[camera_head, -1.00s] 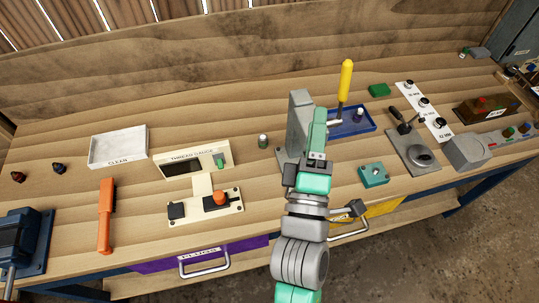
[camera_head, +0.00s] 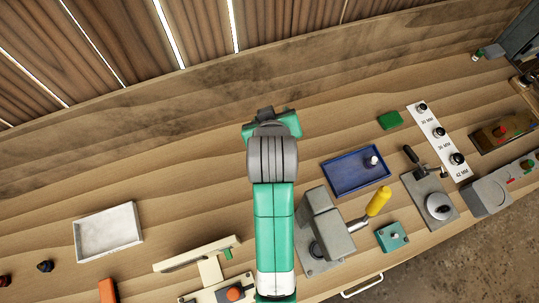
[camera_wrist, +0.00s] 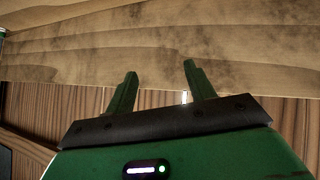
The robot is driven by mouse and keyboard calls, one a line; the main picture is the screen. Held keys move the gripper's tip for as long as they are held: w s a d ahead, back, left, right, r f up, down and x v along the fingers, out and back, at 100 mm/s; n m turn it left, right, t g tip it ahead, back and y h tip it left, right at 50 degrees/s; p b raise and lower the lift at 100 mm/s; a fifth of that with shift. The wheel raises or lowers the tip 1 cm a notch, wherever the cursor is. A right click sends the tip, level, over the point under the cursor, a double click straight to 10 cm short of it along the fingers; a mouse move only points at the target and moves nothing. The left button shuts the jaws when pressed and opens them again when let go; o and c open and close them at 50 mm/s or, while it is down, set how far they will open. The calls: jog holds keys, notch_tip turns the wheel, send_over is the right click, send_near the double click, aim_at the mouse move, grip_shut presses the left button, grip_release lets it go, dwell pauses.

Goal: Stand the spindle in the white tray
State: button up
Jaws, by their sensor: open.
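The white tray (camera_head: 110,230) lies on the bench at the left and looks empty. A small pale upright cylinder (camera_head: 373,160), possibly the spindle, stands in the blue tray (camera_head: 340,186) right of my arm. I cannot tell for certain which piece is the spindle. My gripper (camera_wrist: 159,68) is open with nothing between its fingers, and it faces the wooden back board in the wrist view. In the head view it is raised over the bench's back edge, between the two trays, with its fingertips mostly hidden.
A grey press (camera_head: 325,225) with a yellow handle (camera_head: 378,200) stands right of my arm. The thread gauge (camera_head: 205,270) is at front left. A labelled white strip (camera_head: 438,140) with black knobs lies at right. Bench behind the white tray is clear.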

jog(key=s+f+g+p, duration=0.1)
jog(key=s+f+g, duration=0.2)
jog(key=s+f, duration=0.2)
jog(key=s+f+n+g+p, duration=0.1)
jog(key=s+f+g, duration=0.2)
jog(key=s+f, duration=0.2)
jog(key=s+f+n+g+p, duration=0.1)
jog(key=s+f+g, duration=0.3)
jog(key=f, duration=0.5)
jog(key=shift+s, duration=0.8)
jog(key=shift+w+a+f, duration=0.15)
jog(key=shift+f, duration=1.75)
jog(key=shift+w+a+f, duration=0.1)
jog(key=shift+w+f, duration=0.05)
jog(key=shift+f, duration=1.75)
grip_shut()
jog(key=shift+r, duration=0.55)
notch_tip(320, 180, up, 2)
jog(key=shift+r, duration=0.2)
jog(key=s, duration=0.5)
jog(key=s+d+r, duration=0.1)
jog(key=s, duration=1)
jog(key=shift+d+r, duration=0.15)
jog(key=shift+r, duration=0.15)
